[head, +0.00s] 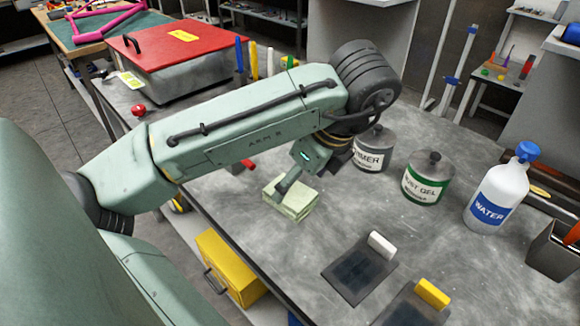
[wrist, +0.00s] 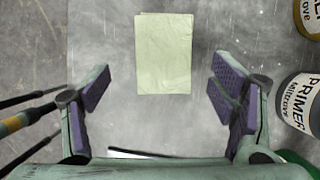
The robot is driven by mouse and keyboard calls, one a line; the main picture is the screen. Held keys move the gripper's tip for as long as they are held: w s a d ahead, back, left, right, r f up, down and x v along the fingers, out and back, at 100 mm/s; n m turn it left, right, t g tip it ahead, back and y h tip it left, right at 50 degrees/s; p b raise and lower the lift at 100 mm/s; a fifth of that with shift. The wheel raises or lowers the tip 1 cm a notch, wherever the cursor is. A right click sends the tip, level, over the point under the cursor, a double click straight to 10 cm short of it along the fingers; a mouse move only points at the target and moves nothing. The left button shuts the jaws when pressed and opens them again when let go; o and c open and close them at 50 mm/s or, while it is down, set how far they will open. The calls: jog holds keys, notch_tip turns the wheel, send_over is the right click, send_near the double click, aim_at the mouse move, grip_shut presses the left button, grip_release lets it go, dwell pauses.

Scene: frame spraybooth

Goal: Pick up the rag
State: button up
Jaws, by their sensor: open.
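The rag (head: 291,203) is a pale yellow-green folded cloth lying flat on the grey metal table, near its front left edge. In the wrist view the rag (wrist: 163,55) lies in the upper middle. My gripper (head: 283,187) points down at it in the head view, and a dark finger overlaps the rag's upper left part. In the wrist view my gripper (wrist: 160,86) is open and empty, with purple finger pads wide apart on either side of the rag's lower end. Whether the fingertips touch the table cannot be told.
A primer can (head: 371,150), a rust gel can (head: 428,179) and a white water bottle (head: 497,197) stand right of the rag. Dark pads with a white block (head: 381,245) and a yellow block (head: 432,292) lie in front. A red-lidded box (head: 180,45) stands behind my arm.

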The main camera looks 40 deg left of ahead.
aim_at(291, 192)
jog(key=b+x, duration=0.4)
jog(key=b, duration=0.1)
jog(key=shift+w+f, duration=0.2)
jog(key=shift+f, duration=0.15)
jog(key=shift+a+f+b, duration=0.15)
jog(key=shift+b, duration=0.35)
jog(key=shift+f+p, duration=0.15)
jog(key=shift+p, duration=0.15)
jog(key=shift+c, duration=0.3)
jog(key=c, duration=1.1)
